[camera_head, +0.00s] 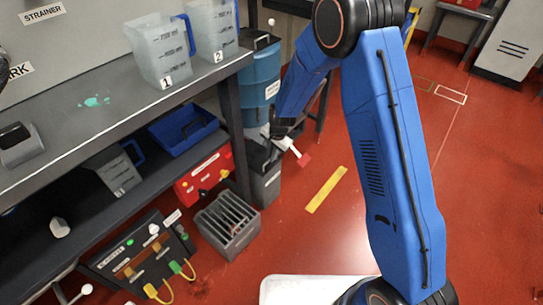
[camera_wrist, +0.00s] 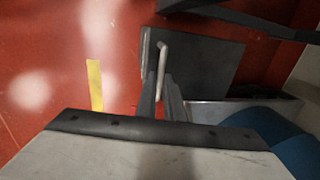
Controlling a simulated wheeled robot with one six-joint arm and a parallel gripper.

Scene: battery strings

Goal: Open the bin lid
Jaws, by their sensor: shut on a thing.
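The dark grey bin (camera_head: 266,187) stands on the red floor beside the bench leg, in front of the blue drum. My gripper (camera_head: 284,134) is at the top of the bin, and the arm partly hides that area. A pale bar with a red end (camera_head: 303,158) sticks out just right of the gripper. In the wrist view my gripper (camera_wrist: 163,95) has its fingers close together at the pale handle bar (camera_wrist: 163,56). The bar lies along the left part of a dark flat panel (camera_wrist: 208,58), which looks like the lid. How far the lid is raised is unclear.
The blue drum (camera_head: 260,76) stands close behind the bin. A slotted grey crate (camera_head: 228,222) and a red box (camera_head: 205,178) are to its left, by the bench (camera_head: 60,150). A yellow floor strip (camera_head: 327,190) lies right on clear floor.

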